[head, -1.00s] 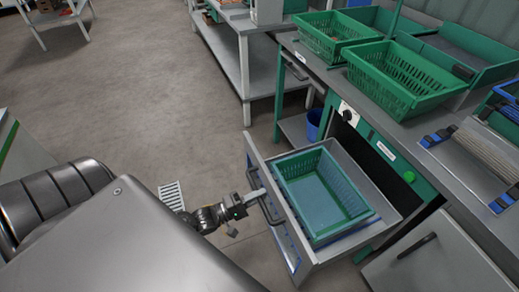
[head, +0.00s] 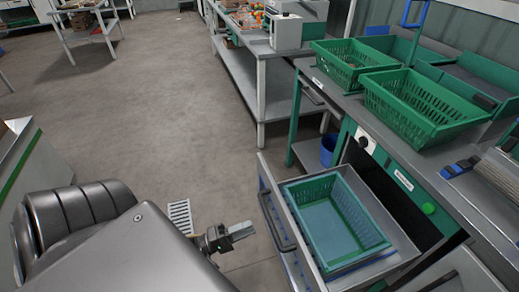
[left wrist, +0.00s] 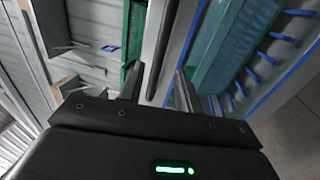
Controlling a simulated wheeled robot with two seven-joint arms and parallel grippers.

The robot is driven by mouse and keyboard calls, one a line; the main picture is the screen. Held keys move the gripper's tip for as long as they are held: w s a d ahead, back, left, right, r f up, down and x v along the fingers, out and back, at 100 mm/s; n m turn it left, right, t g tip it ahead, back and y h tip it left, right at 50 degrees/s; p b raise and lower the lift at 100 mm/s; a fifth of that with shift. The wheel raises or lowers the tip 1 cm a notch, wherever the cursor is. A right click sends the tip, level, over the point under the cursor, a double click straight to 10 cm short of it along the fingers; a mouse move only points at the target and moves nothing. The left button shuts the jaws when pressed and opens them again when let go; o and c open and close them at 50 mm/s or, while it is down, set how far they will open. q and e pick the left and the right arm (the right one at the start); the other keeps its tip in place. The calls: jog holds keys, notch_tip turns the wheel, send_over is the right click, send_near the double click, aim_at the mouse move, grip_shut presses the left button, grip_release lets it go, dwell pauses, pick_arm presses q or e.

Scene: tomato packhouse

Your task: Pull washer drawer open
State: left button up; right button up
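The washer drawer (head: 271,198) is pulled out from under the counter, with a green basket (head: 335,218) inside. Its dark bar handle (head: 276,224) is on the front panel. My left gripper (head: 246,229) is to the left of the handle in the head view, with a gap between them. In the left wrist view, the fingers of my left gripper (left wrist: 157,88) are apart and empty, and the handle (left wrist: 159,45) shows as a dark bar beyond them. The basket (left wrist: 225,50) also shows there. My right gripper is not in view.
Green crates (head: 425,105) stand on the counter above the drawer. A green button (head: 429,208) and a dark knob (head: 363,142) are on the machine front. A blue bin (head: 328,150) is under the counter. Open floor (head: 170,130) lies to the left.

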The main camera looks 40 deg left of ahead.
pick_arm(q)
jog(key=v, duration=0.2)
jog(key=shift+s+a, duration=0.15)
jog(key=shift+s, duration=0.1)
dwell(0.4)
